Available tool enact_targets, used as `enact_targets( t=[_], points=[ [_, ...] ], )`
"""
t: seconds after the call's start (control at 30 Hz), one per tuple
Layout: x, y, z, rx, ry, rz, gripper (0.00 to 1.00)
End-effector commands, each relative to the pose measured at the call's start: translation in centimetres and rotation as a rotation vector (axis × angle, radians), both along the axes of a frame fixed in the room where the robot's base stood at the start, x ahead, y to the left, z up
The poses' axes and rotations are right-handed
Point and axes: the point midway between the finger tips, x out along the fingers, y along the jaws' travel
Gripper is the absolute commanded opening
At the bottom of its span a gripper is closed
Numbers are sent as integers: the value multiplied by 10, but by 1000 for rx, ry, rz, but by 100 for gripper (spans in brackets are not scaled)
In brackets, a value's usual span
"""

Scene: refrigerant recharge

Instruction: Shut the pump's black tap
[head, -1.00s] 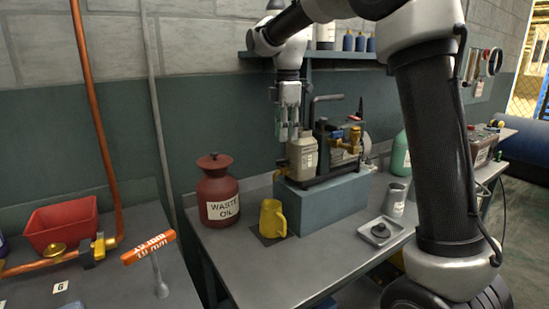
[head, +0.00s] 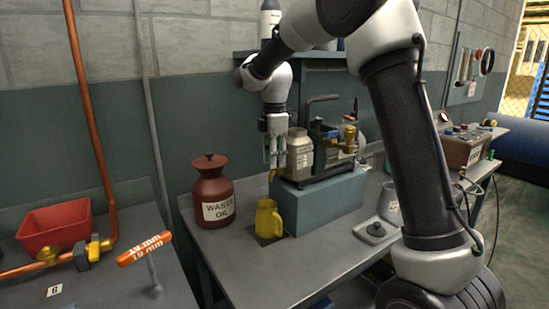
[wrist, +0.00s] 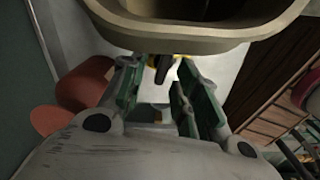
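The pump (head: 328,160) stands on a blue-grey block, with a pale tank (head: 299,154) at its left end. My gripper (head: 273,165) points down just left of the tank, its fingers level with the tank's lower part. In the wrist view, the green-padded fingers (wrist: 155,95) are apart with nothing between them. The pump's black tap (wrist: 163,68) shows there just beyond the fingertips, beside brass-yellow parts and under the large pale tank rim. In the head view the black tap is hidden or too small to tell. Whether a finger touches it, I cannot tell.
A yellow jug (head: 268,219) stands on a dark mat below the pump's left end. A small tray (head: 374,233) lies at the right.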

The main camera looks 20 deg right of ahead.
Motion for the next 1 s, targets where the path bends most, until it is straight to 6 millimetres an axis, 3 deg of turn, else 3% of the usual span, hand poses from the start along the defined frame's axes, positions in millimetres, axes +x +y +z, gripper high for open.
enact_targets(
  t=[0.1, 0.27, 0.3, 0.67, 1.0],
  points=[
    [0, 0, 0, 0, 0, 0, 31],
    [0, 0, 0, 0, 0, 0, 2],
    [0, 0, 0, 0, 0, 0, 0],
    [0, 0, 1, 0, 0, -27, 0],
    [3, 0, 1, 0, 0, -225, 0]
  ],
)
